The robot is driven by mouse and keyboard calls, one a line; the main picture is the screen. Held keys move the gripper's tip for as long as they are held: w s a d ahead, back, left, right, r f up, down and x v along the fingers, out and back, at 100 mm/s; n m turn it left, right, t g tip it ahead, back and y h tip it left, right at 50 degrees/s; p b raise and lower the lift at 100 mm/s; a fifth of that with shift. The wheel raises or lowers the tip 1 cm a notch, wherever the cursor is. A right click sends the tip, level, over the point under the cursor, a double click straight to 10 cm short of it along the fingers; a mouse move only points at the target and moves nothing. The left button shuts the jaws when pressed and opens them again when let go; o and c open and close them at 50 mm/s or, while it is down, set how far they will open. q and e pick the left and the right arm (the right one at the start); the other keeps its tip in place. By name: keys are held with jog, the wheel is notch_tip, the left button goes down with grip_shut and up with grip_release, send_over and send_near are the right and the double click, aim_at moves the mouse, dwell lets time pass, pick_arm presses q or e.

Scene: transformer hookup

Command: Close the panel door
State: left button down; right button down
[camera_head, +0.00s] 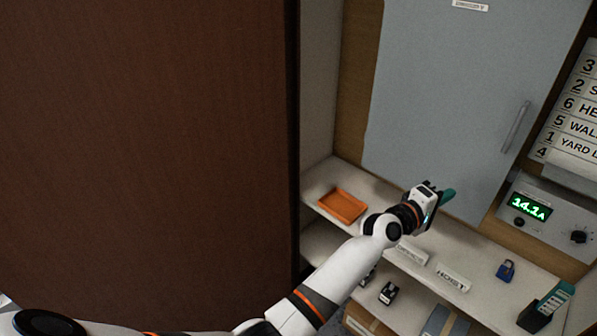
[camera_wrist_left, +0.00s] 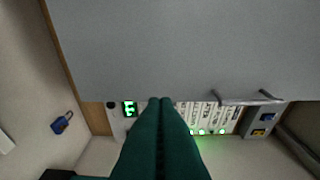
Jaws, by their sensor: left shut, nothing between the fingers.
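The panel door (camera_head: 440,110) is a large grey sheet with a bar handle (camera_head: 516,128) near its right edge. In the left wrist view the door (camera_wrist_left: 170,50) fills the upper half, with its handle (camera_wrist_left: 246,98) at the lower right. I cannot tell how far it stands from its frame. My left gripper (camera_head: 447,195) is by the door's lower edge, fingers shut and empty. Its green fingers (camera_wrist_left: 160,105) point toward the door's edge in the wrist view; contact is unclear. My right gripper is not in view.
Below the door a shelf carries an orange tray (camera_head: 341,206), label plates (camera_head: 453,279), a blue padlock (camera_head: 506,270) and a handheld device (camera_head: 546,307). A meter box (camera_head: 545,215) and a label list (camera_head: 575,115) are at the right. A brown cabinet side (camera_head: 150,140) fills the left.

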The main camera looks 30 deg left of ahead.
pick_arm(q)
jog(key=b+v, duration=0.1)
jog(key=v, duration=1.1)
jog(key=s+a+f+m+g+y, duration=0.1)
jog(key=s+a+f+g+y, duration=0.1)
jog(key=f, duration=1)
jog(key=s+a+f+m+g+y, duration=0.1)
jog(key=a+f+g+y, duration=0.1)
jog(key=f, duration=1)
jog(key=s+a+f+m+g+y, duration=0.1)
jog(key=s+a+f+m, duration=0.1)
jog(key=s+f, duration=0.45)
jog(key=s+a+f+m+g+y, duration=0.1)
jog(key=s+a+f+g, duration=0.15)
jog(key=f, duration=0.65)
jog(key=s+a+f+m+g+y, duration=0.1)
jog(key=s+a+f+m, duration=0.15)
jog(key=s+f, duration=0.4)
jog(key=s+a+f+m+g+y, duration=0.1)
jog(key=s+a+f, duration=0.2)
jog(key=s+f, duration=0.4)
jog(key=s+a+f+m+g+y, duration=0.1)
jog(key=s+a+f+m+g, duration=0.1)
jog(key=s, duration=1)
jog(key=s+a+f+m+g+y, duration=0.1)
jog(key=s+a+f, duration=0.4)
jog(key=s, duration=0.7)
jog(key=shift+s+a+m+g, duration=0.2)
jog(key=shift+s+m+g, duration=0.2)
jog(key=shift+m+g, duration=0.5)
